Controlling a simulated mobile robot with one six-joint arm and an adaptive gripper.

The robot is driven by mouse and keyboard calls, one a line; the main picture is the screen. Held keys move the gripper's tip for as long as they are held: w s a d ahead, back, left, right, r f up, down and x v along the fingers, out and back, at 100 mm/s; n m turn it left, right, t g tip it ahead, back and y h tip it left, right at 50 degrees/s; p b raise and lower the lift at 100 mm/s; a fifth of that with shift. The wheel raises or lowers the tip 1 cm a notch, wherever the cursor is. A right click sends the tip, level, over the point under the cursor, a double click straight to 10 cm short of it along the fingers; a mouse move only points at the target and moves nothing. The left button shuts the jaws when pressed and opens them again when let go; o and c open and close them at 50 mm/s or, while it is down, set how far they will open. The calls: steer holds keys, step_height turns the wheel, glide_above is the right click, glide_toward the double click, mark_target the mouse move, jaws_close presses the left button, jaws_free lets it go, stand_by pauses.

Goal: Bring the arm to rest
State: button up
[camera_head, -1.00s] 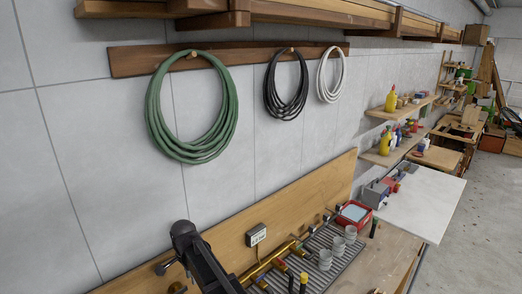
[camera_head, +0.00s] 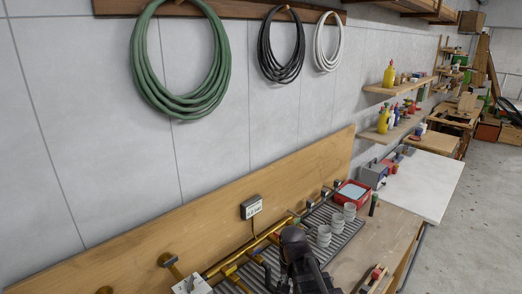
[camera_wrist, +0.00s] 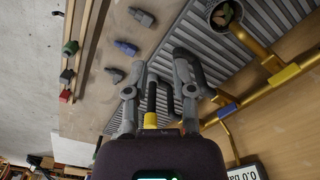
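My gripper (camera_wrist: 158,88) shows in the wrist view with its two grey fingers apart, so it is open. Black rods (camera_wrist: 151,97), one with a yellow band, show between and behind the fingers; I see no grip on them. In the head view my dark arm reaches over the bench at the bottom centre, and its fingertips cannot be made out. The green coiled hose (camera_head: 137,62) hangs on the wall rail at the upper left, clear of my arm.
A black coil (camera_head: 263,52) and a white coil (camera_head: 317,45) hang beside it. Below are a ribbed grey tray (camera_head: 345,232), cups (camera_head: 324,236), brass pipe (camera_head: 245,250) and a red box (camera_head: 351,192). A white tabletop (camera_head: 425,185) lies right. Floor is open at far right.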

steer(key=s+d+f+n+b, duration=0.2)
steer(key=s+d+f+b, duration=0.1)
steer(key=d, duration=0.5)
steer(key=shift+s+d+f, duration=0.15)
steer(key=shift+s+f, duration=0.45)
steer(key=shift+s, duration=0.25)
